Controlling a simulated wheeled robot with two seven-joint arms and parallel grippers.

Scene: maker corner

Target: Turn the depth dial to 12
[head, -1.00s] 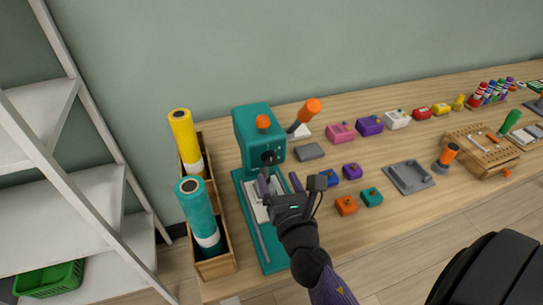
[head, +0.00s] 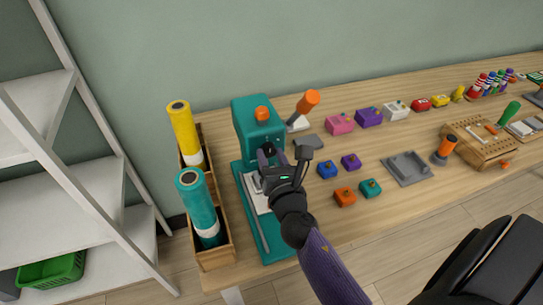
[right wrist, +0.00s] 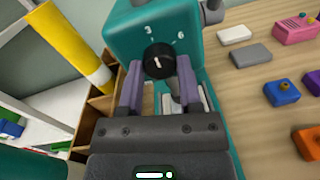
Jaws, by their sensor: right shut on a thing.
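The teal press machine (head: 250,112) stands at the left of the table with an orange knob on top. Its black depth dial (head: 269,150) is on the front; in the right wrist view the dial (right wrist: 158,62) has a white pointer mark, with the numbers 3 and 6 printed above it. The pointer's exact reading is hard to tell. My right gripper (head: 272,160) is at the dial, its purple fingers (right wrist: 160,76) shut on the dial from both sides. My left gripper is not in view.
An orange-tipped lever (head: 308,100) sticks out at the machine's right. A wooden bin (head: 214,254) with a yellow roll (head: 183,128) and a teal roll (head: 196,200) stands close on the left. Small coloured blocks and a grey tray (head: 408,170) lie to the right.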

